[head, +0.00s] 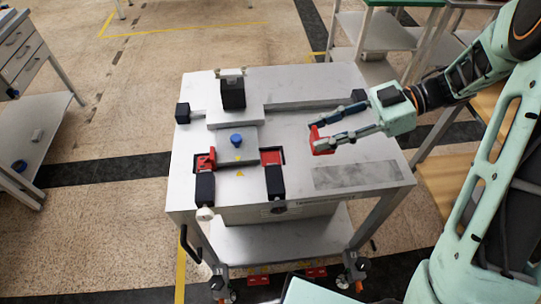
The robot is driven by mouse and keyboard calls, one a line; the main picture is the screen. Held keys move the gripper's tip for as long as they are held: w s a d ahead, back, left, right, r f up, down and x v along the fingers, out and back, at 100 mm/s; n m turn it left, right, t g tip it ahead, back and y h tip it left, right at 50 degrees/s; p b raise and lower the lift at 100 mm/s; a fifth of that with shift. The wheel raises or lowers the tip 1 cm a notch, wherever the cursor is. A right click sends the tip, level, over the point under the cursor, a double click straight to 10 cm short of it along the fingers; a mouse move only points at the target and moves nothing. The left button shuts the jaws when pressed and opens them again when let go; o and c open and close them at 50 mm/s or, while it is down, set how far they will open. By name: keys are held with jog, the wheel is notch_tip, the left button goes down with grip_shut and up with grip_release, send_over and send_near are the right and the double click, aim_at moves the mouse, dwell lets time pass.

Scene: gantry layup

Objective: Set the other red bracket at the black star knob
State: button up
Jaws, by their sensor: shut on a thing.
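My gripper (318,136) is over the right half of the grey table, with its fingers pointing left. It is shut on a red bracket (322,146), held to the right of the fixture. The bracket's height above the table is hard to tell. The black star knob (279,207) is at the table's front edge, at the end of a dark clamp block (275,182). A flat-looking red area (271,157) shows just behind that block. Another red bracket (205,161) sits to the left, behind the clamp block with the white knob (205,214).
The fixture plate (240,180) carries a blue knob (237,140) and yellow marks. A tall black block (232,95) stands at the back, with a rail running right from it. A grey patch (355,175) marks the table's right front. The grey table (300,85) is otherwise mostly clear.

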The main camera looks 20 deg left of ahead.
jog(key=a+f, duration=0.3)
jog(key=a, duration=0.1)
jog(key=w+a+f+b, duration=0.1)
jog(key=a+f, duration=0.1)
jog(key=a, duration=0.2)
jog(key=a+f, duration=0.3)
jog(key=a, duration=0.1)
jog(key=shift+w+a+f, duration=0.15)
jog(key=shift+a+f, duration=0.1)
jog(key=shift+f, duration=0.1)
jog(key=shift+a+f, duration=0.15)
jog(key=shift+f, duration=0.1)
jog(key=shift+a+f+b, duration=0.2)
jog(key=shift+f+b, duration=0.2)
jog(key=shift+f, duration=1.3)
jog(key=shift+f, duration=0.1)
jog(key=o, duration=1)
jog(key=shift+o, duration=0.3)
